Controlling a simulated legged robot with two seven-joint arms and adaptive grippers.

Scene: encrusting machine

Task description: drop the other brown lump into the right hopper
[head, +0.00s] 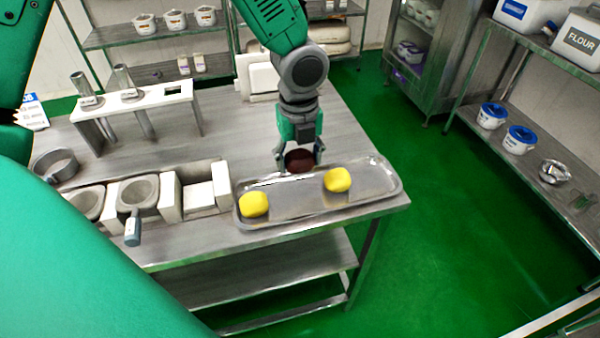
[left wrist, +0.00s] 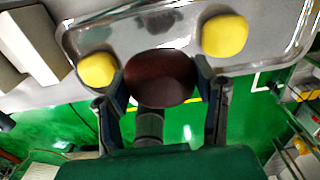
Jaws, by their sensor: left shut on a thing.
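My left gripper (head: 299,165) is shut on a dark brown round lump (head: 299,159), at the back edge of the metal tray (head: 290,208) in the head view. The left wrist view shows the lump (left wrist: 160,78) between the two fingers. I cannot tell how high it is above the tray. Two grey round bowls, which look like the hoppers, sit in white blocks left of the tray: the right one (head: 139,190) and the left one (head: 86,203), partly hidden by my green arm. My gripper is to the right of both. My right gripper is not in view.
Two yellow lumps, a left one (head: 254,204) and a right one (head: 337,179), lie on the tray. A white block unit (head: 204,195) stands between bowls and tray. A white stand with metal tubes (head: 132,100) is further back. The table (head: 225,125) behind the tray is clear.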

